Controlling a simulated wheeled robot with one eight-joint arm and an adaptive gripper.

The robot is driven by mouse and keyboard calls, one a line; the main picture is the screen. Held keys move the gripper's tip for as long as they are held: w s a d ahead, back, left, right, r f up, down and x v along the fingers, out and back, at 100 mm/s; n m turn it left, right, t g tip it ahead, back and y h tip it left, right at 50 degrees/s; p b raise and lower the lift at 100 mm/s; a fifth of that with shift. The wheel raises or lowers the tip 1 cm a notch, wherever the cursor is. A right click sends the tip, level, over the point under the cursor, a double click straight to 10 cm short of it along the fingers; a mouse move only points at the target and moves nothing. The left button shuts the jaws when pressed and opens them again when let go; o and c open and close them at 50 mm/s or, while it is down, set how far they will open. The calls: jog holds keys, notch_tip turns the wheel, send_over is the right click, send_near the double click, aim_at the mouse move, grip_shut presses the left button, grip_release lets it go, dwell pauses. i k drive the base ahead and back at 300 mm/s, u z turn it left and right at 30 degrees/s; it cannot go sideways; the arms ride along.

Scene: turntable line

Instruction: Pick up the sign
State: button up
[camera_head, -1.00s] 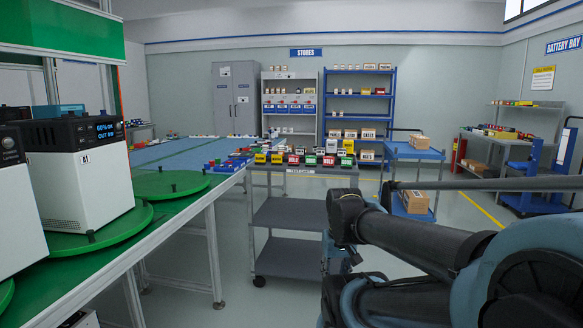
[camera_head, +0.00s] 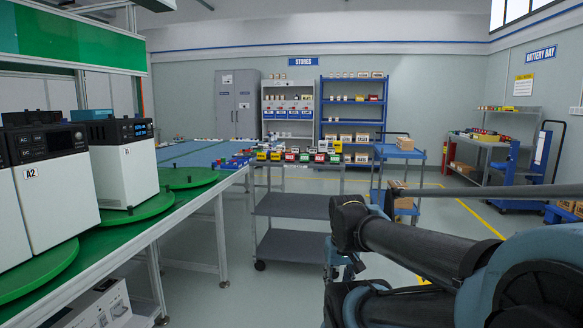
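Which thing is the sign is unclear. Wall signs also show: a blue STORES sign (camera_head: 301,62), a blue BATTERY BAY sign (camera_head: 541,55) and a yellow notice (camera_head: 523,85). My dark arm reaches across the lower right, well in front of the cart. I cannot make out my gripper's fingers.
A green-topped bench (camera_head: 185,205) with green turntables and white boxy units (camera_head: 125,173) runs along the left. A blue trolley (camera_head: 400,152) with cartons stands right of the cart. Shelves and a cabinet line the back wall.

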aim_at(289, 158)
jog(key=u, duration=0.15)
jog(key=k, duration=0.15)
jog(key=z, duration=1)
jog(key=i, duration=2.15)
jog(key=u, duration=1)
jog(key=i, duration=0.85)
jog(key=u, duration=0.55)
